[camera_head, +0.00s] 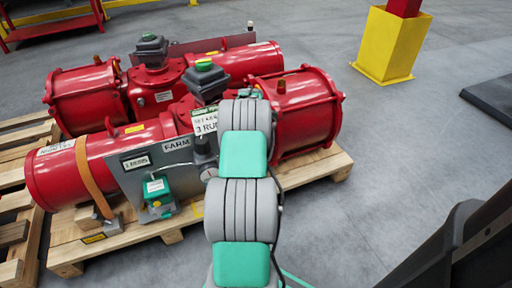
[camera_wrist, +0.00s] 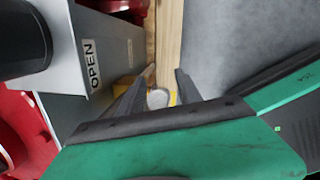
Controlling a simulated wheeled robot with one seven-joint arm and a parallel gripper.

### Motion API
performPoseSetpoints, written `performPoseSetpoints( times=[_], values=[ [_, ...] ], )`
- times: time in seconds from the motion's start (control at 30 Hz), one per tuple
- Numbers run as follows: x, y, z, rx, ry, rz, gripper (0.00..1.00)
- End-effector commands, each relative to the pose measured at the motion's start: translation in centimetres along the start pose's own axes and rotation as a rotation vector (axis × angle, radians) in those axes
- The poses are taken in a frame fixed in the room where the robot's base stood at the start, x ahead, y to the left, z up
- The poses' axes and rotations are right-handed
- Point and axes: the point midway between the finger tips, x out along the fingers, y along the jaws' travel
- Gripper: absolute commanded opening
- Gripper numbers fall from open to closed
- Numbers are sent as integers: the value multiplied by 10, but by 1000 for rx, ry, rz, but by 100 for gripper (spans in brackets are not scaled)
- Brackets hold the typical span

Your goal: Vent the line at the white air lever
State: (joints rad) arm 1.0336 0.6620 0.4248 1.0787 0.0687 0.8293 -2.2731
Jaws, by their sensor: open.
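My gripper (camera_wrist: 164,78) is open in the wrist view, with its two dark fingers pointing away from the camera. A small pale, rounded piece (camera_wrist: 158,98) shows between the fingers, apparently the end of the white air lever; I cannot tell whether a finger touches it. A grey panel marked OPEN (camera_wrist: 105,62) stands just left of the fingers. In the head view the grey FARM panel (camera_head: 180,152) is on the front red actuator (camera_head: 110,155). My arm covers the area right of that panel, and my gripper's fingers and the lever cannot be made out there.
A second red actuator (camera_head: 235,62) lies behind. The wooden pallet (camera_head: 325,168) carries them.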

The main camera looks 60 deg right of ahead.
Motion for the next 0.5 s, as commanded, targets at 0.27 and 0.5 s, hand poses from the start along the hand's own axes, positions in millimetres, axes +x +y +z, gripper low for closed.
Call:
performPoseSetpoints(
  times=[0.27, 0.5],
  values=[
    [-21, 1, 1, 0, -2, 3, 41],
    [-68, 1, 1, 0, -2, 2, 41]
  ],
)
